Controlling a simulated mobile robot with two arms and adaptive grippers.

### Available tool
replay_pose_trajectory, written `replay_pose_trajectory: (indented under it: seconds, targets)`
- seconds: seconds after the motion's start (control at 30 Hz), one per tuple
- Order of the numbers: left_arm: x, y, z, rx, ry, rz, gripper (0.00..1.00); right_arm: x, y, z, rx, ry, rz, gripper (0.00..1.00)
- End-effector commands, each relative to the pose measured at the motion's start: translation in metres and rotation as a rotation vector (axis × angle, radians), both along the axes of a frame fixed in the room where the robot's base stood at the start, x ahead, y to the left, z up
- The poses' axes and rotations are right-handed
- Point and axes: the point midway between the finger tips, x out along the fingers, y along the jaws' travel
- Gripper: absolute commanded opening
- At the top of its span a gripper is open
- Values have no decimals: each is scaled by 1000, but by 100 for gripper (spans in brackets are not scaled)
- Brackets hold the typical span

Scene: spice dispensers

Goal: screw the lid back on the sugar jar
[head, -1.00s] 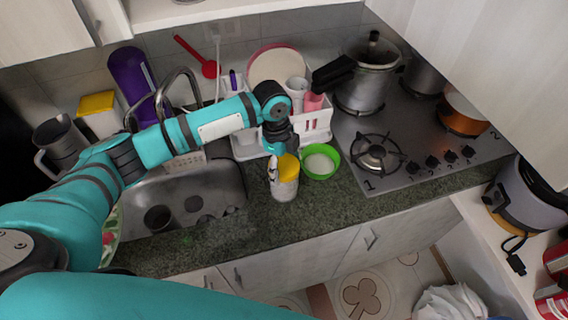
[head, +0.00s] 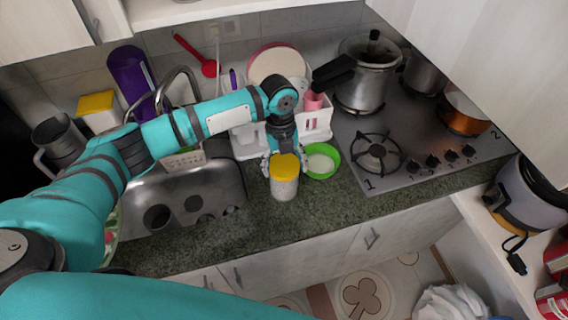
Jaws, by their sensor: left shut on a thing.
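The jar (head: 284,190) is pale with white contents and stands upright on the counter, in front of the dish rack. Its yellow lid (head: 285,168) sits level over the jar's mouth; whether the thread is engaged cannot be told from here. My left gripper (head: 283,157) points down from above, shut on the lid, its fingers around the lid's edge and partly hidden behind it. My right gripper is not in the head view.
A green bowl (head: 321,161) with white contents stands close to the right of the jar. The sink (head: 185,198) lies to the left, the white dish rack (head: 317,127) behind, and the stove (head: 407,165) to the right. Counter in front of the jar is clear.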

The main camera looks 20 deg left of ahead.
Motion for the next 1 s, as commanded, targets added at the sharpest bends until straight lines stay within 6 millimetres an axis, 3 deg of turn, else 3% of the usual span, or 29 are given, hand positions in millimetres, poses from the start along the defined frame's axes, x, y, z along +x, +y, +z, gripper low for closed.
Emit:
replay_pose_trajectory:
  seconds: [0.17, 0.6, 1.0]
  targets:
    - [0, 0, -1, 0, 0, -46, 43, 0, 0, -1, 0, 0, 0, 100]
    - [0, 0, -2, 1, 0, -740, 43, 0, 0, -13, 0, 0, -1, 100]
    - [-1, 0, -2, 1, 1, -815, 43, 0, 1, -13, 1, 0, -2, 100]
